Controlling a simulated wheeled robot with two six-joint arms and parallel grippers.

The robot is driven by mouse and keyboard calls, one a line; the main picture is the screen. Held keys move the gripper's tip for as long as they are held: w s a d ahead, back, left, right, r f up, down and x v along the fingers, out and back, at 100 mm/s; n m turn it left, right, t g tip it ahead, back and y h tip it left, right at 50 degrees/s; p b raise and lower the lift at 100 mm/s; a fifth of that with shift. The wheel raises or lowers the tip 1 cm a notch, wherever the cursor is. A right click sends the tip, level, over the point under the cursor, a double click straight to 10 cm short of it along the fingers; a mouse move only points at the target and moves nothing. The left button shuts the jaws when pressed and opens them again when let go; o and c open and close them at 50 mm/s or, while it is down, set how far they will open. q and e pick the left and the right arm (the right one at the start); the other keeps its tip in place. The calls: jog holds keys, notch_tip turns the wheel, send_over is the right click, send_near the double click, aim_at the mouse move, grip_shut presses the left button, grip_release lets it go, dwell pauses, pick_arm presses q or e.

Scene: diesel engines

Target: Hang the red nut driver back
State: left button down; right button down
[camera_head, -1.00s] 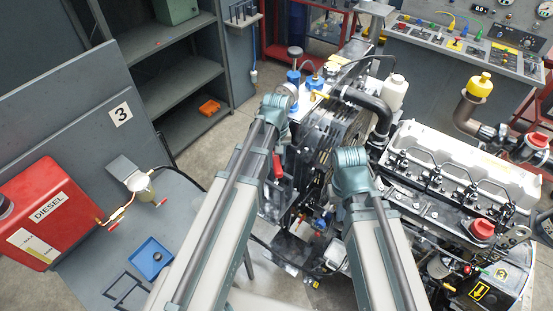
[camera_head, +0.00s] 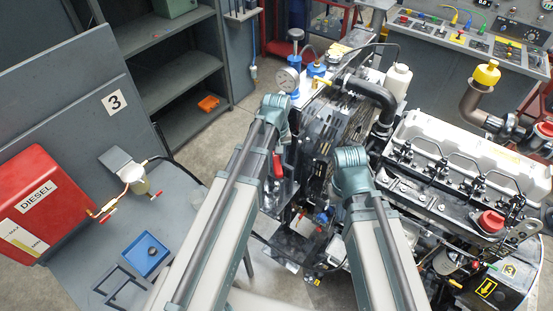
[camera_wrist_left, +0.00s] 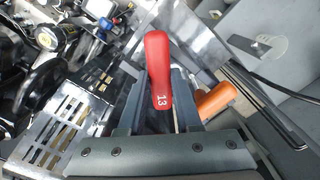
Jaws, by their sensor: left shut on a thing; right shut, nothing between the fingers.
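The red nut driver (camera_wrist_left: 157,62), its handle marked 13, is held in my left gripper (camera_wrist_left: 158,100) in the left wrist view. Its handle points up in that picture, and its shaft is hidden by the gripper. In the head view a red handle (camera_head: 277,166) shows just right of my left arm, below the bent joint. An orange handle (camera_wrist_left: 214,100) is right of the red one in the wrist view; what it rests in is not clear. My right arm is bent in front of the engine in the head view; its fingers are hidden.
The diesel engine (camera_head: 440,160) stands close on the right. A grey table (camera_head: 85,285) with a red diesel tank (camera_head: 38,205) and a blue tray (camera_head: 147,255) is on the left. A wall rack (camera_head: 241,14) hangs beside the grey shelves. Some floor is clear.

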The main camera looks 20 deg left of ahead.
aim_at(277, 161)
pick_arm(q)
jog(key=shift+f+b, duration=0.55)
jog(key=c, duration=0.5)
grip_release()
jog(key=shift+r, duration=0.15)
notch_tip(277, 161, up, 14)
jog(key=p, duration=1.4)
jog(key=shift+f, duration=0.2)
